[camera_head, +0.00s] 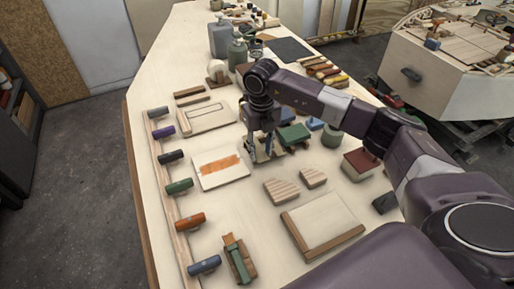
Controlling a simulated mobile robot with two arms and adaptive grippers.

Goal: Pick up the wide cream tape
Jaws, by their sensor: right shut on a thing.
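My right gripper (265,156) points down at the middle of the workbench (245,205). It is shut on a small pale thing between its fingers, which looks like the wide cream tape; the fingers hide most of it. It is beside the right edge of a white board with an orange patch (220,163). I cannot tell whether the held thing touches the bench. My left gripper is not in view.
A green tool (293,135) lies just right of the gripper. Wood blocks (281,191) and a framed pale panel (321,222) lie nearer. Bottles (219,40) stand at the back.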

